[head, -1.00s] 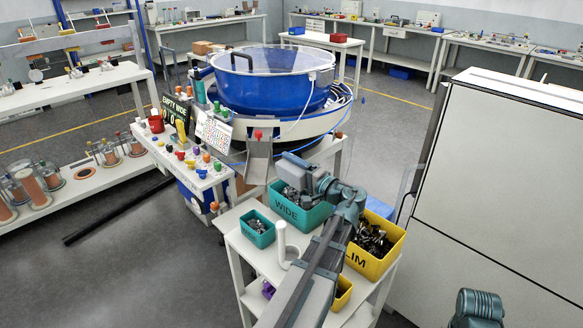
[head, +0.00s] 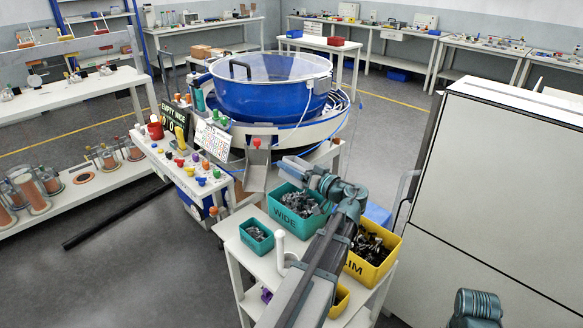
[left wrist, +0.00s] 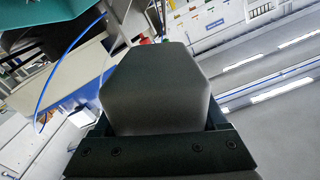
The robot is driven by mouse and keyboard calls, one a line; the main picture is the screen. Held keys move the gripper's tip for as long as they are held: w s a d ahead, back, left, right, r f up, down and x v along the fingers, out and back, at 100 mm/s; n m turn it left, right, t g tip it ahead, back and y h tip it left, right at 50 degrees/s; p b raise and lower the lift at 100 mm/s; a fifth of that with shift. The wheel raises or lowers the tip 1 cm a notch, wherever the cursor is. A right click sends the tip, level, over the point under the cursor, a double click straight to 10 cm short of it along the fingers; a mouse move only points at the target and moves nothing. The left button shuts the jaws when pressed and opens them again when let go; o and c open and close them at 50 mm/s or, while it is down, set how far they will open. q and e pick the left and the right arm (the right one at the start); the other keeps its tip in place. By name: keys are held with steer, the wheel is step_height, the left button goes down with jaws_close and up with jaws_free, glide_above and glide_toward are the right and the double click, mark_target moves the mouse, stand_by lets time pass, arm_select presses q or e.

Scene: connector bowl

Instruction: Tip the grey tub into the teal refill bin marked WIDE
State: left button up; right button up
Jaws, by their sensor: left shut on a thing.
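The teal bin marked WIDE (head: 284,211) stands on the white cart and holds a heap of grey metal connectors (head: 304,203). My left gripper (head: 318,177) is above the bin's back edge, shut on the grey tub (head: 296,167). The tub appears tilted above the bin; its inside is hidden, so I cannot tell what it holds. In the left wrist view the tub (left wrist: 158,88) fills the middle as a dark grey block between the fingers (left wrist: 158,135). My right gripper is out of view.
A yellow bin marked LIM (head: 368,268), its first letters hidden by my arm, sits right of the teal bin. A small teal box (head: 257,238) and a white upright post (head: 281,252) are to the left. A blue bowl feeder (head: 270,95) stands behind.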

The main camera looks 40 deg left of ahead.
arm_select(q)
steer(key=n, duration=0.2)
steer(key=r+n+p, duration=0.1)
steer(key=n, duration=0.1)
steer(key=shift+w, duration=0.3)
steer(key=shift+r, duration=0.1)
step_height(320, 180, up, 6)
steer(key=p, duration=0.6)
steer(key=shift+r, duration=0.2)
